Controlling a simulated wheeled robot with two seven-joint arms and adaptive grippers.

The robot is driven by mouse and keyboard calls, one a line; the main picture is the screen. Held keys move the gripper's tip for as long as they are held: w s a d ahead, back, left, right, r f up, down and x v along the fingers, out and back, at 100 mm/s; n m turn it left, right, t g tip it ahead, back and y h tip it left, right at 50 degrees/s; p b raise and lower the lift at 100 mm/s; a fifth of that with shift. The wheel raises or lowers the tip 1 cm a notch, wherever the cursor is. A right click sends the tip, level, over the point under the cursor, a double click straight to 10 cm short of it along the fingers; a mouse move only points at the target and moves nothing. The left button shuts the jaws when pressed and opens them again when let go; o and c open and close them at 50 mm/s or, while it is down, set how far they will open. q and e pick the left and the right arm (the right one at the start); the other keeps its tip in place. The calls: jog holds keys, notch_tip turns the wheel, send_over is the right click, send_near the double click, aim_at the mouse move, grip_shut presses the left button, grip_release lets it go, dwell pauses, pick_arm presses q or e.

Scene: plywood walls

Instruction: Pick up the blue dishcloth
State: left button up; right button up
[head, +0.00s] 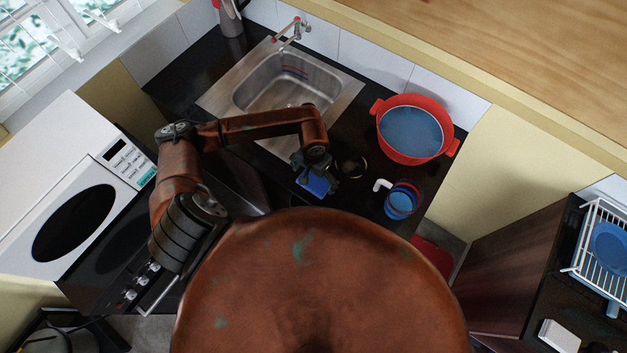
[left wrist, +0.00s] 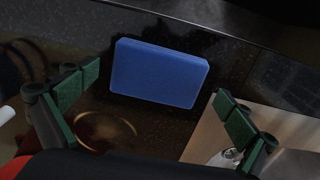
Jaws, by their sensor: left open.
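The blue dishcloth (head: 313,185) is a small flat rectangle on the black counter near its front edge, partly covered by my left gripper (head: 317,174) in the head view. In the left wrist view the dishcloth (left wrist: 158,73) shows whole, slightly tilted in the picture. The green-padded fingers of my left gripper (left wrist: 158,92) are spread wide, one on each side of the cloth in the picture. Nothing is between the pads, and no contact with the cloth shows. My right gripper is not in view.
A blue mug (head: 401,203) with a white handle and a red pot (head: 446,146) stand right of the gripper. A dark round item (head: 353,166) lies close beside it. The steel sink (head: 243,92) is behind. A white dish rack (head: 583,268) stands far right.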

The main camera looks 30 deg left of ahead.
pick_arm(q)
jog(key=shift+f, duration=0.15)
jog(key=c, duration=1.1)
jog(key=shift+c, duration=0.2)
